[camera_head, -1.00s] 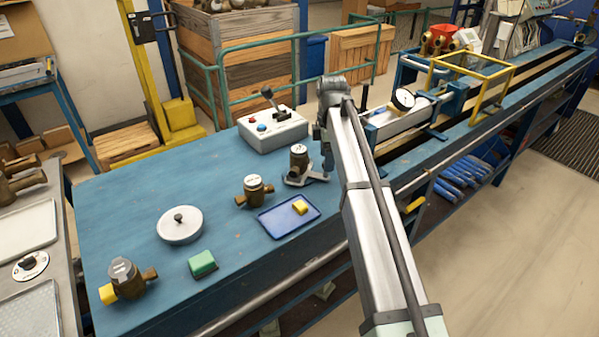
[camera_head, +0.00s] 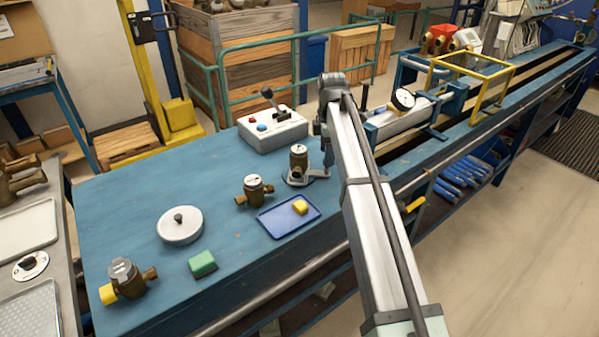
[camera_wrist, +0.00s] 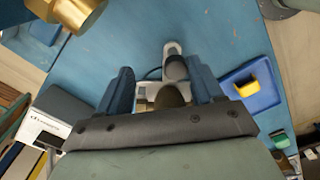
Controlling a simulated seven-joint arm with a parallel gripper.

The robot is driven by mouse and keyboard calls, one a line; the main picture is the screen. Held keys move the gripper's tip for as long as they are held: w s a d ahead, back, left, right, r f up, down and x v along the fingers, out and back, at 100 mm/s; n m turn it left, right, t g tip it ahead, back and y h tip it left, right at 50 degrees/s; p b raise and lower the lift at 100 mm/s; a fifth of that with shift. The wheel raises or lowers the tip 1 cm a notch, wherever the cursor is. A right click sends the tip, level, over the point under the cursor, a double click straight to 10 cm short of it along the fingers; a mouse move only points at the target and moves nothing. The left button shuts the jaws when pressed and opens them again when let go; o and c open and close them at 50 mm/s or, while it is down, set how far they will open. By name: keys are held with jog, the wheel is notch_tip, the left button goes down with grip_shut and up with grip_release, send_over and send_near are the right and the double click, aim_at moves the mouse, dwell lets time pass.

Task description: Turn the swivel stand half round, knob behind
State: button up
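The swivel stand (camera_head: 296,181) is a low grey metal stand on the blue bench, carrying an upright brass meter (camera_head: 298,160) with a white top. A light grey part of the stand reaches toward my arm. My gripper (camera_head: 326,152) is just right of the meter, partly hidden behind my arm. In the wrist view, my gripper (camera_wrist: 160,88) is open, with blue fingers on both sides of the stand (camera_wrist: 172,48). A grey cylinder (camera_wrist: 175,68), perhaps the knob, and a dark brass body (camera_wrist: 168,97) show between them. I cannot tell if the fingers touch anything.
A grey control box (camera_head: 272,130) with a lever stands behind the stand. A blue tray (camera_head: 275,226) with a yellow block lies in front. Another brass meter (camera_head: 254,190), a knobbed white lid (camera_head: 180,228), and a green block (camera_head: 202,264) are left. A test rig (camera_head: 405,118) is right.

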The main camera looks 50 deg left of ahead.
jog(key=shift+w+a, duration=0.25)
jog(key=shift+a, duration=0.2)
jog(key=shift+w+a, duration=0.25)
jog(key=shift+a, duration=0.5)
jog(key=shift+w+a, duration=0.15)
jog(key=shift+a, duration=0.35)
jog(key=shift+o, duration=0.5)
jog(key=o, duration=0.3)
jog(key=shift+o, duration=0.2)
